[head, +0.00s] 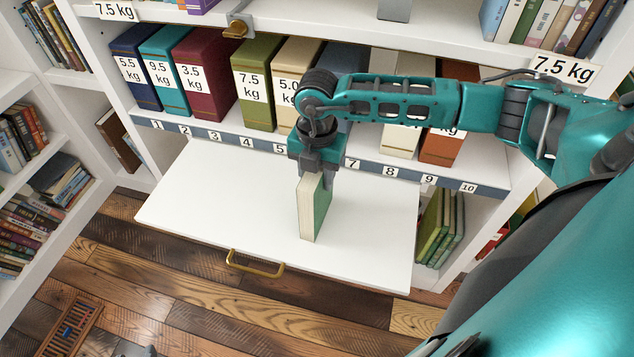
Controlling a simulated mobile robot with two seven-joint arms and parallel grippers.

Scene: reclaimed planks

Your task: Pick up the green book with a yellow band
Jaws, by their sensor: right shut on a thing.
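A green book (321,208) with cream pages is upright over the white pull-out board (215,205). My right gripper (315,172) points down and is shut on its top end. I cannot tell whether the book's lower end touches the board. No yellow band shows on the part of the cover I can see. An olive-green book (257,85) with thin gold lines and a 7.5 kg label stands in the shelf row behind. My left gripper is not in view.
Labelled books, including a maroon one (203,75), stand along the shelf above a numbered strip (210,136). My right arm hides some. Several green books (436,228) stand in the lower right compartment. The board has a brass handle (254,266) and is otherwise clear.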

